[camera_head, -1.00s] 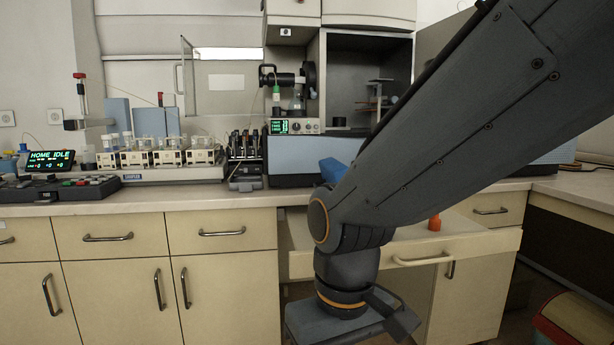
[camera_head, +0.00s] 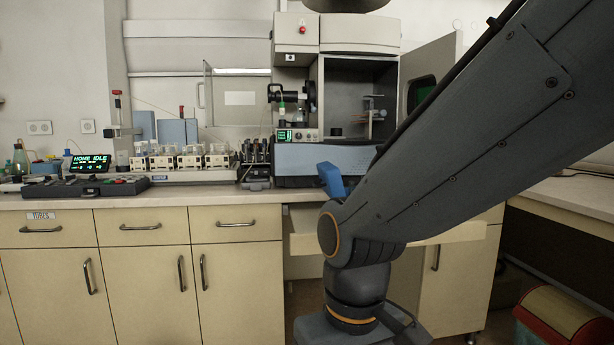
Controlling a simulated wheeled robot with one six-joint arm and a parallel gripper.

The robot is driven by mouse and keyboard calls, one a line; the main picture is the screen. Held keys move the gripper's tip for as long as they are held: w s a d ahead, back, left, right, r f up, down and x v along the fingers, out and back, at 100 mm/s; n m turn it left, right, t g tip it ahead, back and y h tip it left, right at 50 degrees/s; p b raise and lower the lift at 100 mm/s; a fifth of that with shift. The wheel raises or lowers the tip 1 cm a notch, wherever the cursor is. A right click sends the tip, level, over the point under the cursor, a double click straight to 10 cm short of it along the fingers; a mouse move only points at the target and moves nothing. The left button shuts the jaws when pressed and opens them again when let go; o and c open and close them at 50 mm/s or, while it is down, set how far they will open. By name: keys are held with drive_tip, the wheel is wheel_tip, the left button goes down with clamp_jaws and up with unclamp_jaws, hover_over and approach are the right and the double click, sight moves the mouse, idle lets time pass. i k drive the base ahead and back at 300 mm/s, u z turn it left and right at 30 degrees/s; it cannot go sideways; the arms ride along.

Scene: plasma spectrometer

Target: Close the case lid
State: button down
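The spectrometer (camera_head: 330,158) stands on the bench at the centre right, with a blue-grey front panel and a dark open chamber (camera_head: 345,85) above it. An upright grey panel with a dark window (camera_head: 422,93) stands open at the chamber's right side. It may be the case lid, but I cannot tell for certain. My arm crosses the right of the view and covers part of the spectrometer's right side. My gripper is out of view.
A drawer (camera_head: 450,232) under the bench is pulled out behind my arm. Sample racks (camera_head: 190,160), a control panel (camera_head: 85,188) and a lit display (camera_head: 92,163) stand on the bench at left. A red-lidded bin (camera_head: 560,312) stands at lower right.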

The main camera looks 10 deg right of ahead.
sight(330, 178)
drive_tip(key=u, duration=0.6)
drive_tip(key=i, duration=0.85)
drive_tip(key=z, duration=0.2)
